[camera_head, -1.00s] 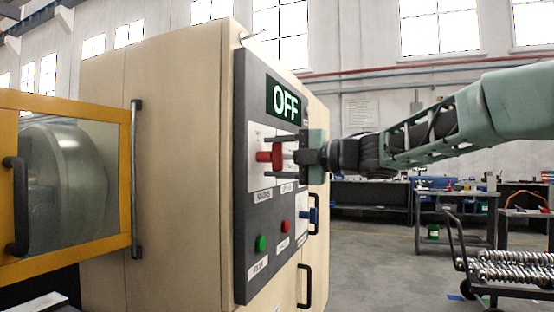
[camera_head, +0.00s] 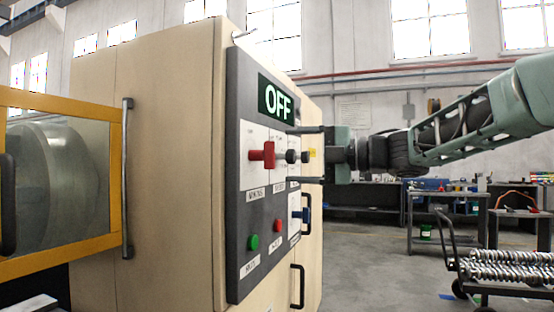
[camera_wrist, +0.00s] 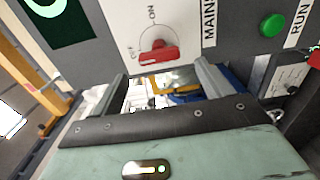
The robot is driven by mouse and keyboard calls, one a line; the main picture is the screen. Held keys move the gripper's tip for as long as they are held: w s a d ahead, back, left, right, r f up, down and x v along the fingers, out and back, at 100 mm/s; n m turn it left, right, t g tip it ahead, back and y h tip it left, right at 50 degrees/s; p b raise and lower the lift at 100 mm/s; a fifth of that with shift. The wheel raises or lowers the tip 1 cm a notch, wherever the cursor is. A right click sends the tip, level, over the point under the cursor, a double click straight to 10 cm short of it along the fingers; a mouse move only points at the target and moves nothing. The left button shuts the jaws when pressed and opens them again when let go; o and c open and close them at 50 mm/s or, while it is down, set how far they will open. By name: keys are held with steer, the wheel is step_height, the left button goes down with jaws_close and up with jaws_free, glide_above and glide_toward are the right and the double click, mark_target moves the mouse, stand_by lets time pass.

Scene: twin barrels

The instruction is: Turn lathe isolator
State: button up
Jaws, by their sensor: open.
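The lathe isolator is a red handle (camera_head: 262,155) on the grey control panel (camera_head: 240,262), under a display (camera_head: 277,100) that reads OFF. In the wrist view the red handle (camera_wrist: 152,52) sits on a white plate with a dial marked ON and OFF, beside the label MAINS. My gripper (camera_head: 292,156) is open, its fingers pointing left toward the panel, one above the other. The fingertips stop to the right of the red handle, apart from it. In the wrist view the gripper (camera_wrist: 165,76) shows nothing between its fingers, and the red handle lies just beyond them.
A dark knob (camera_head: 291,156) shows beside the red handle, between the fingers in the picture. Below are a green button (camera_head: 253,242), a red button (camera_head: 278,225) and a blue handle (camera_head: 301,214). Workbenches and a cart (camera_head: 500,268) stand behind right; floor between is clear.

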steer(key=v, duration=1)
steer(key=shift+d+b, duration=0.35)
steer(key=shift+b, duration=0.05)
steer(key=shift+s, duration=0.1)
